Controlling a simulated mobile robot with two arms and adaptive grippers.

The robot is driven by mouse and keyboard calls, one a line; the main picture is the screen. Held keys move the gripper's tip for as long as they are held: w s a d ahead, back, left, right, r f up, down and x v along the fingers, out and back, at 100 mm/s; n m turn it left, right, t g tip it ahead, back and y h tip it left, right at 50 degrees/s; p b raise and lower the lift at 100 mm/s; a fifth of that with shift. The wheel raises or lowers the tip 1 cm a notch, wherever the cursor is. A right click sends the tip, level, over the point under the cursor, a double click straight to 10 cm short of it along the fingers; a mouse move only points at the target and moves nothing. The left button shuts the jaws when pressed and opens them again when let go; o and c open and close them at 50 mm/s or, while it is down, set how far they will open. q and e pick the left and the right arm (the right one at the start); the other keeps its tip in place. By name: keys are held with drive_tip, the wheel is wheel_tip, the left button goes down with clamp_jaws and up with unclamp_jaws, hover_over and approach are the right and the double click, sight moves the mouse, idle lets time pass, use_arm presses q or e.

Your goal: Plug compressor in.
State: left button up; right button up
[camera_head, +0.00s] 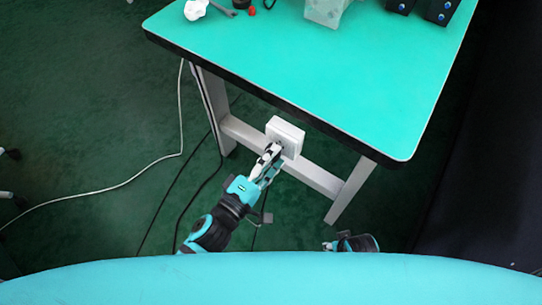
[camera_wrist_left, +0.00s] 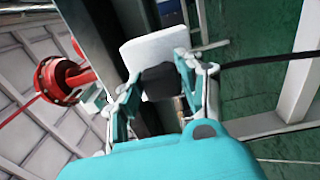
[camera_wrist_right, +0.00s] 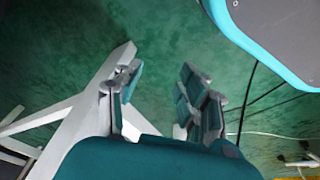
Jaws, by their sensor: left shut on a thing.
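A white socket box (camera_head: 287,134) is mounted on the grey crossbar under the table's edge. In the left wrist view its white face (camera_wrist_left: 156,46) is directly behind a black plug (camera_wrist_left: 160,83). My left gripper (camera_head: 270,157) reaches up to the box. In its own wrist view the left gripper (camera_wrist_left: 157,92) is shut on the plug, with one finger on each side. The plug appears to be against or very near the box; its prongs are hidden, so I cannot tell how deep it sits. My right gripper (camera_wrist_right: 155,92) is open and empty, low near the head view's bottom edge.
The turquoise table (camera_head: 310,70) carries several items at its far edge, including a translucent container (camera_head: 325,10) and dark boxes (camera_head: 420,8). A white cable (camera_head: 130,181) and dark cables cross the green floor at left. Grey table legs (camera_head: 350,190) flank the crossbar.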

drive_tip(key=shift+s+f, duration=0.1)
drive_tip(key=shift+f, duration=0.15)
drive_tip(key=shift+w+r, duration=0.25)
drive_tip(key=shift+f, duration=0.1)
use_arm(q)
drive_tip(key=shift+w+d, duration=0.1)
drive_tip(key=shift+w, duration=0.05)
drive_tip(key=shift+p, duration=0.3)
use_arm(e)
drive_tip(key=shift+s+f, duration=0.25)
drive_tip(key=shift+f, duration=0.25)
drive_tip(key=shift+s+f, duration=0.25)
drive_tip(key=shift+f, duration=0.2)
drive_tip(key=shift+w+r, duration=0.1)
